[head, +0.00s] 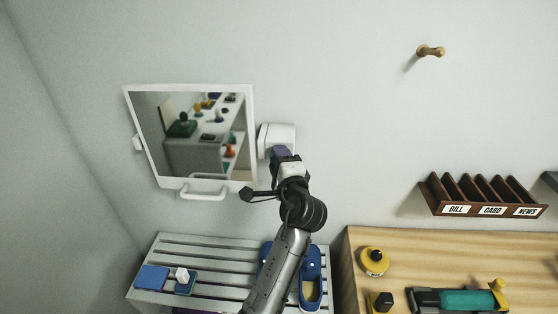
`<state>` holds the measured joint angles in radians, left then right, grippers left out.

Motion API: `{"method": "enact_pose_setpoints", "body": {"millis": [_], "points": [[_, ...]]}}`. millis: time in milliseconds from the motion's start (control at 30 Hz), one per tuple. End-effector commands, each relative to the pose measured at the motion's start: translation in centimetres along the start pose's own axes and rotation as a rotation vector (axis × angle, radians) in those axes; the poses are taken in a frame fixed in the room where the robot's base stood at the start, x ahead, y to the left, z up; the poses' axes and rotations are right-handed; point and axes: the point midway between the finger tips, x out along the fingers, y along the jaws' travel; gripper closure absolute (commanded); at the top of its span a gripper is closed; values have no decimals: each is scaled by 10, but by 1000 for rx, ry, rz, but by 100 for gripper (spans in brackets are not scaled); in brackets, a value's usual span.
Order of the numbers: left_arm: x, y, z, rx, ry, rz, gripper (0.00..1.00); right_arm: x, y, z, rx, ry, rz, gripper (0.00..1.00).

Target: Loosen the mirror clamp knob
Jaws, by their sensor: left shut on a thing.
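The mirror (194,135) hangs on the wall at the left in a white frame, with a white handle (204,193) below it. A white clamp housing (279,134) sits on the wall at the mirror's right edge. A dark purple knob (281,153) shows at the front of that housing. My left gripper (283,160) reaches up from below and is shut on the knob; its fingers partly hide it. My right gripper is not in view.
A grey slatted bench (225,251) below holds blue shoes (311,270) and blue items (152,278). A wooden counter (425,250) at the right carries a yellow round object (374,261) and a teal roll (468,300). A letter rack (480,195) and a peg (431,51) are on the wall.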

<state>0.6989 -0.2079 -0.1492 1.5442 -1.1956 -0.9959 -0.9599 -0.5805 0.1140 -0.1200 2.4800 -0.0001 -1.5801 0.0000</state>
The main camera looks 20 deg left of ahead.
Motion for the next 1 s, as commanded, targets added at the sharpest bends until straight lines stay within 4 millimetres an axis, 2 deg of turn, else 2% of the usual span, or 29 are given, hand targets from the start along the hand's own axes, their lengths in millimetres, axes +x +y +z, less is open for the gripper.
{"method": "enact_pose_setpoints", "body": {"millis": [433, 467, 700, 1000], "points": [[1, 3, 0, -5, 1, 9, 80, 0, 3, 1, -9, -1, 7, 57], [1, 4, 0, -5, 1, 9, 56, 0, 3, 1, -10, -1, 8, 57], [1, 2, 0, -6, 0, 7, 33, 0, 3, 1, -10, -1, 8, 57], [-2, 2, 0, -7, 1, 5, 31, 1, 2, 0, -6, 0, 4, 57]]}}
